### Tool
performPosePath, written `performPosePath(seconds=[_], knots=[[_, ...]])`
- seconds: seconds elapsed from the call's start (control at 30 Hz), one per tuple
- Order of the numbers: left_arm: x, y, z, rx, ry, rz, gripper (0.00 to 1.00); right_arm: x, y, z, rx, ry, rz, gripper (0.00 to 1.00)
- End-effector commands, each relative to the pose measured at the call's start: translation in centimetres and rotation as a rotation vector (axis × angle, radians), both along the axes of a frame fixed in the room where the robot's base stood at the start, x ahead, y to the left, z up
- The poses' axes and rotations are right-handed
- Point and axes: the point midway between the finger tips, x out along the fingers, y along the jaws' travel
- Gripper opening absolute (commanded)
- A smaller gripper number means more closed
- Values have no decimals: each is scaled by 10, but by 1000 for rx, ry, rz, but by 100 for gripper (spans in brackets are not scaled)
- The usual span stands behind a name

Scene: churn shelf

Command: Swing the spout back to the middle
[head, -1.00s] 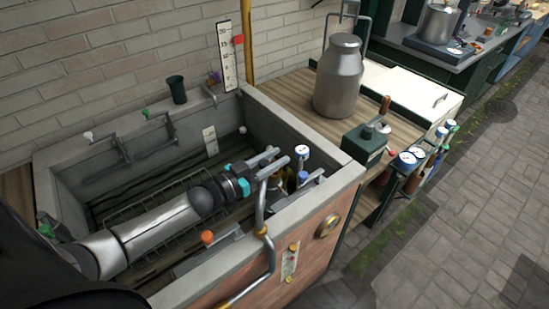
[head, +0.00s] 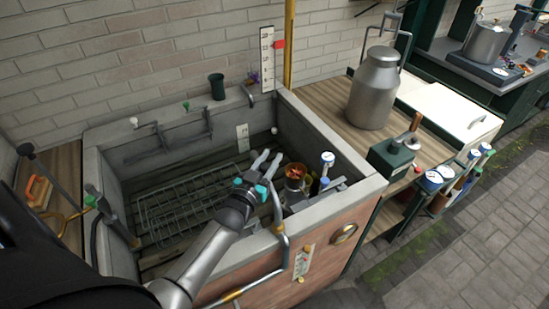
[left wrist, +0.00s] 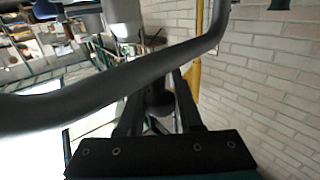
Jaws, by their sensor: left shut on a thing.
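The spout (head: 276,207) is a grey bent pipe rising from a brass collar at the front wall of the stone trough (head: 355,197). Its upper end leans in over the trough beside my gripper. My left gripper (head: 266,163) reaches over the trough's front wall and is shut on the spout, near its upper part. In the left wrist view the spout (left wrist: 85,88) crosses as a thick dark tube in front of my fingers (left wrist: 158,105). The exact contact is partly hidden. My right gripper is not in view.
Inside the trough are a wire rack (head: 185,203) and a copper-coloured pot (head: 296,178) close right of my gripper. A metal milk can (head: 374,90) and green box (head: 391,158) stand on the wooden counter.

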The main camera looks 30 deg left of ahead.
Motion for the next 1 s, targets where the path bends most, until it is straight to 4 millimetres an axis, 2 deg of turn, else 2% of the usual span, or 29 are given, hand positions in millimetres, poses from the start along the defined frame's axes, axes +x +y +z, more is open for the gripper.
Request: performPosePath(seconds=[0.4,0.83,0.87,1.0], knots=[[-13,12,0,-2,0,139,0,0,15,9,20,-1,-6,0],[-13,13,0,-1,-2,146,0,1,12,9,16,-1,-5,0],[-13,13,0,-1,-2,146,35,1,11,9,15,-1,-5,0],[-13,12,0,0,-2,146,51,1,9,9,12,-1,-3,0]])
